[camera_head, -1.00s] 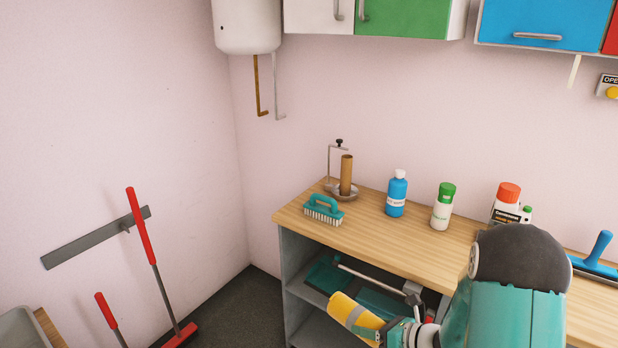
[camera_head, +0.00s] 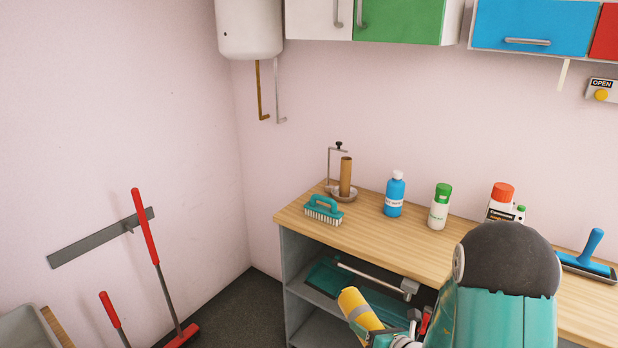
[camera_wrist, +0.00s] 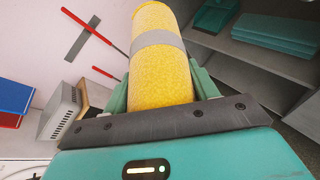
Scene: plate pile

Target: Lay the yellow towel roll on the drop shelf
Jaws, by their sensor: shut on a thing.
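The yellow towel roll (camera_head: 361,310) with a grey band is held in my gripper (camera_head: 386,335), in front of the open shelves under the wooden counter. In the wrist view the roll (camera_wrist: 160,80) stands out lengthwise from between the two teal fingers of my gripper (camera_wrist: 160,88), which are shut on it. The shelf unit (camera_wrist: 255,65) shows beyond the roll in the wrist view, with teal folded items on its upper shelf. Which shelf is the drop shelf I cannot tell. My arm hides the right part of the unit in the head view.
On the counter (camera_head: 290,214) stand a teal brush (camera_head: 323,210), a holder with a brown cardboard tube (camera_head: 346,178), a blue bottle (camera_head: 395,195), a green-capped bottle (camera_head: 439,208) and a red-capped container (camera_head: 502,203). A red-handled broom (camera_head: 146,225) leans at the left wall.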

